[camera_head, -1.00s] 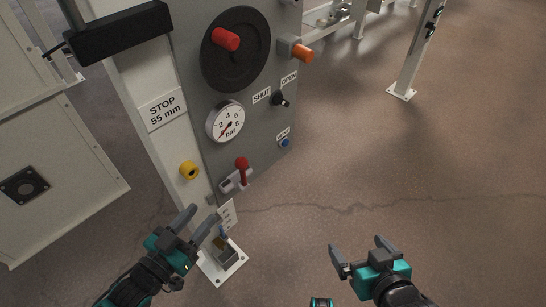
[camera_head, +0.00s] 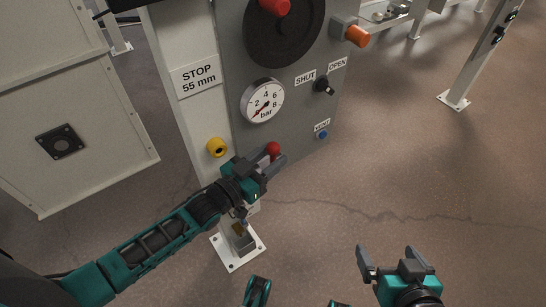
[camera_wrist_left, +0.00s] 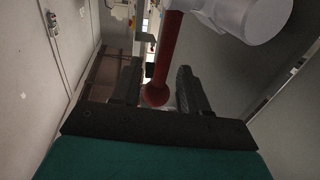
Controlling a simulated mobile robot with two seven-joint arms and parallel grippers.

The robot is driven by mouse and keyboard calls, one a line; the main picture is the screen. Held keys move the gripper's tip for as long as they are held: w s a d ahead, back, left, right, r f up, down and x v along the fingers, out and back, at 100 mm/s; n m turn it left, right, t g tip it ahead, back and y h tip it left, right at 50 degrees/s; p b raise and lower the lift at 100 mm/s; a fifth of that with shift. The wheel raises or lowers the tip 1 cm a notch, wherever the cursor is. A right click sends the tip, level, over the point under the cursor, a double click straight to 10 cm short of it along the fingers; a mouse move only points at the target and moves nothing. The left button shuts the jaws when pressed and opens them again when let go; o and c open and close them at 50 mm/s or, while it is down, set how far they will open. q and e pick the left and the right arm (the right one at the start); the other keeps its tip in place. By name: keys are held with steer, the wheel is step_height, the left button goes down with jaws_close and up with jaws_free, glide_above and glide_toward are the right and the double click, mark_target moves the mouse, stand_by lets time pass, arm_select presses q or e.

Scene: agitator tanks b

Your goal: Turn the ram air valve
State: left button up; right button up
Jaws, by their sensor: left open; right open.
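A red lever with a ball end (camera_head: 273,149) sits low on the grey panel. My left gripper (camera_head: 274,160) is open at the lever, hiding most of it in the head view. In the left wrist view the red lever (camera_wrist_left: 168,55) runs down from a pale round body (camera_wrist_left: 250,18), its ball end between the open fingers (camera_wrist_left: 158,88); a clear grip on it does not show. A black knob (camera_head: 322,86) sits between the SHUT and OPEN labels, higher on the panel. No readable label names the ram air valve. My right gripper (camera_head: 388,258) is open and empty at the lower right.
The panel (camera_head: 232,60) also carries a bar gauge (camera_head: 262,101), a dark handwheel, an orange knob (camera_head: 356,36) and a blue button (camera_head: 323,134). A yellow button (camera_head: 217,147) is on the post.

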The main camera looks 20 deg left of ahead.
arm_select(q)
steer(key=shift+w+d, duration=0.3)
steer(key=shift+w, duration=0.25)
steer(key=c, duration=0.7)
steer(key=shift+r, duration=0.15)
jaws_close()
steer(key=shift+r, duration=0.1)
